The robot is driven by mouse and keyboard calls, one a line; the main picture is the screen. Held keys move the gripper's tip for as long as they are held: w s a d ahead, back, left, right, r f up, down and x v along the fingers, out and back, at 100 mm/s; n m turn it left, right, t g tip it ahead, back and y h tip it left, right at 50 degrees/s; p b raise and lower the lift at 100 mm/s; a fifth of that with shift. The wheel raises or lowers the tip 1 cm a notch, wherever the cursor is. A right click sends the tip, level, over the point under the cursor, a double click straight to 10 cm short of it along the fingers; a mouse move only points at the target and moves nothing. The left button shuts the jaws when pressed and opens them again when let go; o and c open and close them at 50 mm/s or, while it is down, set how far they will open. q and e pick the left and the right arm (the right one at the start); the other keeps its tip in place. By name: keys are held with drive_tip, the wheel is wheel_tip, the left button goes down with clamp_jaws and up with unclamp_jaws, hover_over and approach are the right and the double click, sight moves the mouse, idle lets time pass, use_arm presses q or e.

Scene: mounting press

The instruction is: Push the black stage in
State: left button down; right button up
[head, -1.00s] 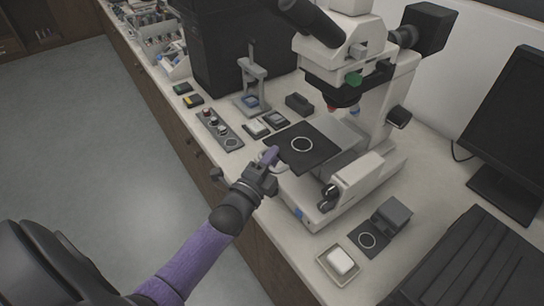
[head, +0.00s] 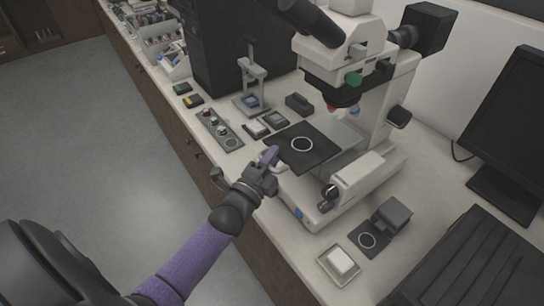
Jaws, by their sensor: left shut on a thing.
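The black stage (head: 309,158) is a flat dark plate with a white ring on it, on the white microscope (head: 358,186). It sticks out toward the left, below the objectives. My left gripper (head: 270,157) is at the plate's left corner, its purple fingertips at or against the edge. The fingers are closed together; what is between them is too small to make out. My right gripper is not in the head view.
A press-like stand (head: 252,88) and a grey strip with small round parts (head: 218,130) lie left of the microscope.

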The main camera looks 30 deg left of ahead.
sight(286, 150)
use_arm(q)
drive_tip(key=shift+w+r, duration=0.1)
drive_tip(key=shift+r, duration=0.3)
drive_tip(key=w, duration=0.1)
drive_tip(key=w+d+b, duration=0.1)
drive_tip(key=w, duration=0.1)
drive_tip(key=shift+d+f, duration=0.1)
drive_tip(key=shift+f, duration=0.05)
drive_tip(key=shift+w+d, duration=0.15)
drive_tip(key=shift+w, duration=0.2)
drive_tip(key=c, duration=0.8)
unclamp_jaws()
drive_tip(key=shift+o, duration=0.8)
drive_tip(key=shift+s, duration=0.15)
